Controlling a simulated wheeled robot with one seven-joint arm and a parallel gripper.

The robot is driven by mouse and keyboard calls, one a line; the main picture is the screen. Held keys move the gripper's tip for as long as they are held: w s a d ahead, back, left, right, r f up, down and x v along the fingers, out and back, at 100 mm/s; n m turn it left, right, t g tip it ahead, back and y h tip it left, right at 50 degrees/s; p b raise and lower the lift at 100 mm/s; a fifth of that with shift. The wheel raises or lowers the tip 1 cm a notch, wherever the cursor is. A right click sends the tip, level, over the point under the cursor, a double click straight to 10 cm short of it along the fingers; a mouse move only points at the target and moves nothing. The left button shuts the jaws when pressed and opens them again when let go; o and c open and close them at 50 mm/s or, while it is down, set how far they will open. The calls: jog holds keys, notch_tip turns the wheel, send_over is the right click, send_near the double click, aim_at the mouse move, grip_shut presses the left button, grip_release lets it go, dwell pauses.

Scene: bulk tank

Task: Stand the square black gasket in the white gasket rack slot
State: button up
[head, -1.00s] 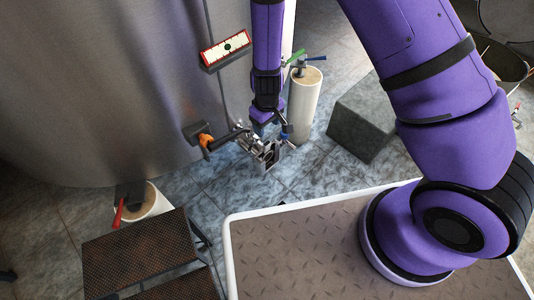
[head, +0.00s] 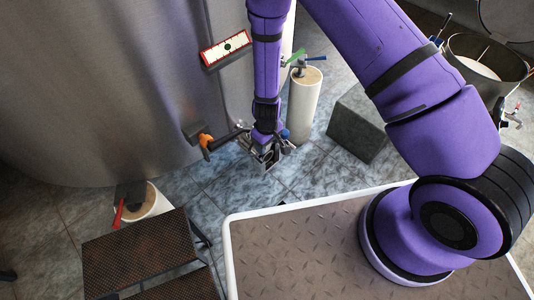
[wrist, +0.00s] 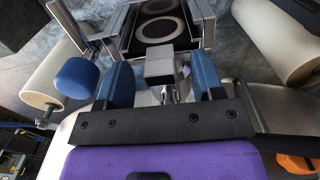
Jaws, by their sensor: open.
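My gripper (head: 266,152) is beside the tank, low over the floor, close to a metal frame (head: 270,163). In the wrist view my gripper (wrist: 162,78) has its two blue fingers apart. A grey block (wrist: 160,64) on a short stem shows between them; I cannot tell if they touch it. Beyond it is a grey-framed holder (wrist: 118,28) with dark square faces, one bearing a pale ring (wrist: 160,27). I cannot tell whether these dark faces include the square black gasket. I cannot pick out a white gasket rack with certainty.
The steel tank (head: 110,80) fills the left, with an orange-handled valve (head: 206,141) beside my gripper. A pale cylinder (head: 304,105) and a dark grey block (head: 356,128) stand to the right. A brown mesh step (head: 138,252) is at lower left.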

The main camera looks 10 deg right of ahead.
jog(key=shift+f, duration=0.25)
grip_shut()
jog(key=shift+r, duration=0.15)
